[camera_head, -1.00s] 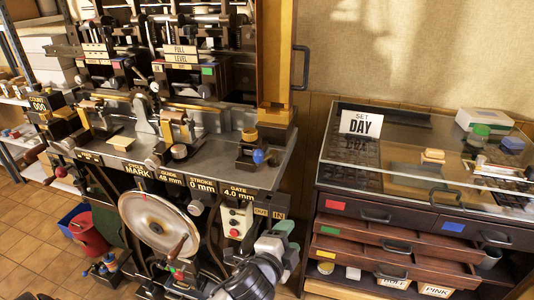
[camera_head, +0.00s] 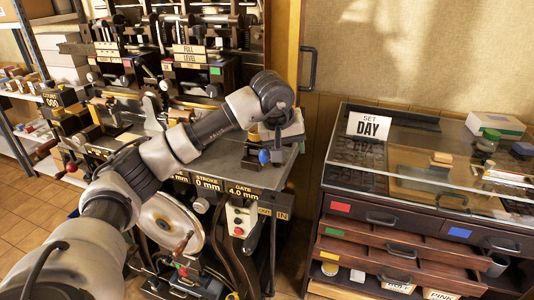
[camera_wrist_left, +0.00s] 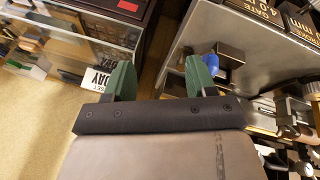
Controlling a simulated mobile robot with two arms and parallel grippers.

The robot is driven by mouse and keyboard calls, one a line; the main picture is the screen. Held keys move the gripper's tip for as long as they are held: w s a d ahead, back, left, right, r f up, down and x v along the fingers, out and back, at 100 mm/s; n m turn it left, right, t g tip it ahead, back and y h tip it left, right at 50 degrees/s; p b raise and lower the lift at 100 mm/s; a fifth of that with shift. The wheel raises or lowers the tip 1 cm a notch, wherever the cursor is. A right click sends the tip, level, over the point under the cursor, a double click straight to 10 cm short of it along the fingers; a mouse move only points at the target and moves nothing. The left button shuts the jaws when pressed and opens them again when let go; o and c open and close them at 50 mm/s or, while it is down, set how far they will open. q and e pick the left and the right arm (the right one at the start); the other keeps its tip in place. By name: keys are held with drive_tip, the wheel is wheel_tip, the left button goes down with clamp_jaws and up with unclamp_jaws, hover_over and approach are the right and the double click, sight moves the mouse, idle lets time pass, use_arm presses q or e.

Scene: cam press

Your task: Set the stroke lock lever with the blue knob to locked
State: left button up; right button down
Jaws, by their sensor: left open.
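The blue knob (camera_head: 264,157) of the stroke lock lever sits at the front right corner of the press's grey bed (camera_head: 225,160). Its lever and dark mount are partly covered by my gripper. My left gripper (camera_head: 280,137) is over that corner, just behind and right of the knob; its fingertips are hard to make out there. In the left wrist view the two green fingers (camera_wrist_left: 160,76) are apart with nothing between them. The blue knob (camera_wrist_left: 236,57) shows just right of the right finger, outside the gap. I cannot tell whether they touch. My right gripper is not in view.
A glass-topped cabinet (camera_head: 345,185) with a SET DAY card (camera_head: 369,126) stands to the right, two drawers partly out. A door frame with a dark handle (camera_head: 307,68) rises behind the bed. The handwheel (camera_head: 170,222) is below my left arm.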

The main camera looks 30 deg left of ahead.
sight(264, 152)
use_arm(q)
drive_tip(key=a+r+y, duration=0.3)
drive_tip(key=a, duration=0.3)
drive_tip(key=shift+g, duration=0.3)
drive_tip(key=x, duration=0.3)
drive_tip(key=p+x, duration=0.1)
drive_tip(key=x, duration=0.2)
drive_tip(key=p+x, duration=0.1)
drive_tip(key=x, duration=0.3)
drive_tip(key=shift+s+a+f, duration=0.1)
drive_tip(key=shift+s+a, duration=0.1)
drive_tip(key=shift+s, duration=0.05)
clamp_jaws()
